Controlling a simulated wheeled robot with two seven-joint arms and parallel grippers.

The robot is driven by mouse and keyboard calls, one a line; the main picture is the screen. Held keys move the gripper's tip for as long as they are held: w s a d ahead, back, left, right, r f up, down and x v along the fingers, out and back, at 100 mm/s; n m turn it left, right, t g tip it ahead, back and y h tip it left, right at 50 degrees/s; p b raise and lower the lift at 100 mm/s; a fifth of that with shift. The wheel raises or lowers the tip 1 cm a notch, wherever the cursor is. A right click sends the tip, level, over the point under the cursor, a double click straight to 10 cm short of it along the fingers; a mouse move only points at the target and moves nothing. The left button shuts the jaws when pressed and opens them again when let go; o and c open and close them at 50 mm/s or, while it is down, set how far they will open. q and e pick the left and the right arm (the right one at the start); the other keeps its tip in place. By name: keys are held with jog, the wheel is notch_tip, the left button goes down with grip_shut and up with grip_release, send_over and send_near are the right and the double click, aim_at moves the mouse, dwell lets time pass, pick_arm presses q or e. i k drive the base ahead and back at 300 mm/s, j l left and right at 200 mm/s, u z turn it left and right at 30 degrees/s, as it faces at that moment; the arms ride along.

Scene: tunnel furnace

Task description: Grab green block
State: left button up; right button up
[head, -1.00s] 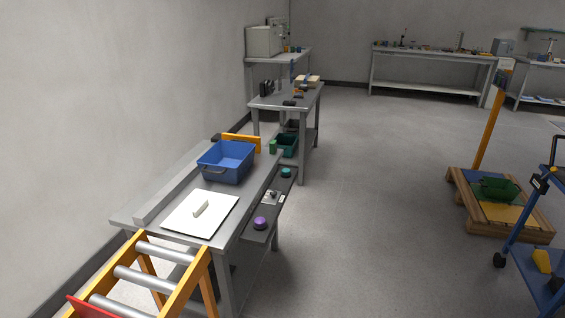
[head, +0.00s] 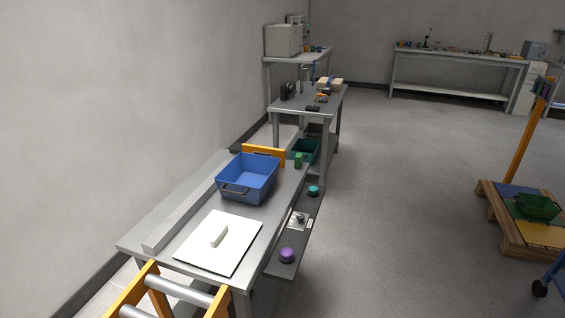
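A small green block (head: 299,161) stands at the far right corner of the near grey table (head: 192,232), to the right of the blue bin (head: 247,179). It is small in the view, and its lower part is hard to make out. Neither of my grippers shows in the head view, so I cannot see whether they are open or shut.
A white board with a handle (head: 219,242) lies on the near table. A lower side shelf (head: 285,268) carries purple and teal knobs. A roller frame (head: 172,289) stands at the table's near end. A dark green bin (head: 306,151) sits beyond.

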aim_at(298, 158)
jog(key=i+l+u, duration=0.1)
jog(key=u, duration=0.35)
jog(key=i+l+u, duration=0.1)
jog(key=u, duration=0.35)
jog(key=l+u, duration=0.3)
jog(key=u, duration=0.15)
